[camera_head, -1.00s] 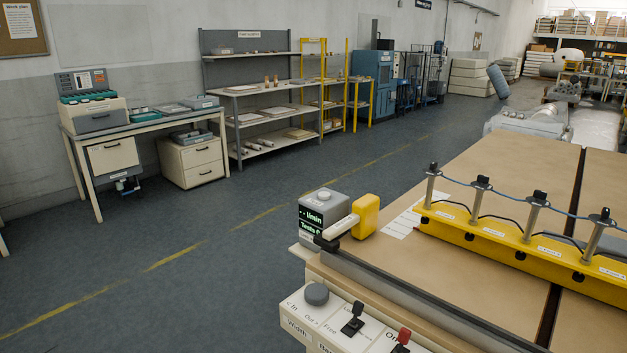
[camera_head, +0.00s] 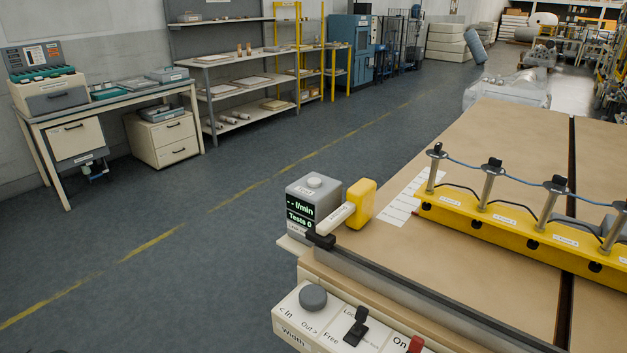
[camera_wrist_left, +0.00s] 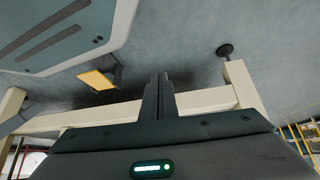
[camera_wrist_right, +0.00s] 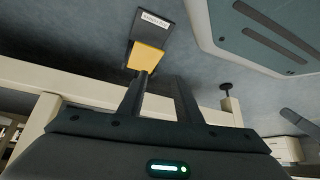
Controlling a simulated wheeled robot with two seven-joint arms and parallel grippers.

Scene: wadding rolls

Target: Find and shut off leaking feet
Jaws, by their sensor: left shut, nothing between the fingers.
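A yellow beam (camera_head: 520,232) lies across the tan table. Several grey feet stand up from it, such as the leftmost foot (camera_head: 433,172); each has a black top, and a blue hose links them. The labels on the beam are too small to read surely. A grey meter (camera_head: 313,201) at the table's near left corner reads "-- l/min" and "Tests 0". A yellow-headed handheld tool (camera_head: 360,203) rests beside it. My left gripper (camera_wrist_left: 158,78) is shut and empty. My right gripper (camera_wrist_right: 162,78) is open and empty. Neither gripper shows in the head view.
A control panel (camera_head: 331,322) with a knob and black and red levers fronts the tan table (camera_head: 450,285). A bench (camera_head: 110,103), drawer cabinet (camera_head: 165,141) and shelving (camera_head: 245,95) stand along the left wall. The floor between is clear.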

